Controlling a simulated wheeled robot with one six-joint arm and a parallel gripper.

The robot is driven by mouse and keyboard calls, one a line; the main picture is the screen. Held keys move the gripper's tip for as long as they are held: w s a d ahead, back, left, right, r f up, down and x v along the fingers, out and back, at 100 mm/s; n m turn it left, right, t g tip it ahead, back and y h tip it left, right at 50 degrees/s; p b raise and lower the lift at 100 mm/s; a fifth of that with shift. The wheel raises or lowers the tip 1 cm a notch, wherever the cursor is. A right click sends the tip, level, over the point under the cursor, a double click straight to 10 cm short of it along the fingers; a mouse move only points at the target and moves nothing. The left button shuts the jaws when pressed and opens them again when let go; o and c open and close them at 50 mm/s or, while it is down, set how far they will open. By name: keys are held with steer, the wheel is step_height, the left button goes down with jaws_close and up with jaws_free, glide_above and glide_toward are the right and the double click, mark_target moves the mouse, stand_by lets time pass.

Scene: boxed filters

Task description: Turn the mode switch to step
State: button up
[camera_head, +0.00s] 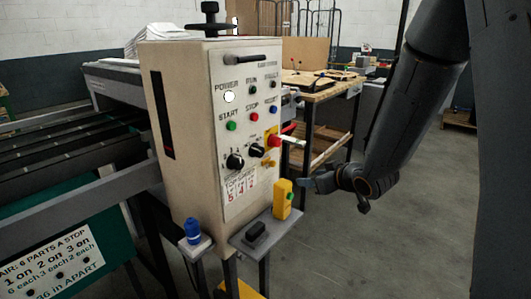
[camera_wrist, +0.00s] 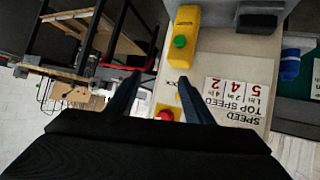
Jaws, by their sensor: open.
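The control box's cream front panel (camera_head: 245,110) carries two black rotary knobs below its rows of lamps and buttons. The left knob (camera_head: 235,161) is larger and lower; the right knob (camera_head: 257,150) sits beside the red emergency stop (camera_head: 275,141). Their lettering is too small to read, so I cannot tell which is the mode switch or where it points. My gripper (camera_head: 306,184) is right of the panel, apart from it. In the wrist view my gripper (camera_wrist: 160,86) is open and empty, facing the upside-down panel. Neither knob shows there.
A yellow box with a green button (camera_head: 282,198) stands on a small shelf (camera_head: 268,230) below the panel, close to my gripper. A blue-capped object (camera_head: 193,231) stands left of it. A wooden workbench (camera_head: 318,92) is behind. Floor at right is open.

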steer(key=w+a+r+n+t+y, duration=0.1)
steer(key=a+r+n+y, duration=0.15)
steer(key=a+y, duration=0.2)
steer(key=n+y+p, duration=0.1)
steer(key=n+y, duration=0.1)
steer(key=y, duration=0.3)
glide_toward(262, 153)
steer(key=shift+g, duration=0.4)
steer(key=shift+r+p+x, duration=0.2)
steer(key=shift+p+x, duration=0.75)
steer(key=shift+x, duration=3.25)
steer(key=shift+d, duration=0.1)
steer(key=c, duration=1)
steer(key=shift+m, duration=0.25)
steer(key=shift+c, duration=0.2)
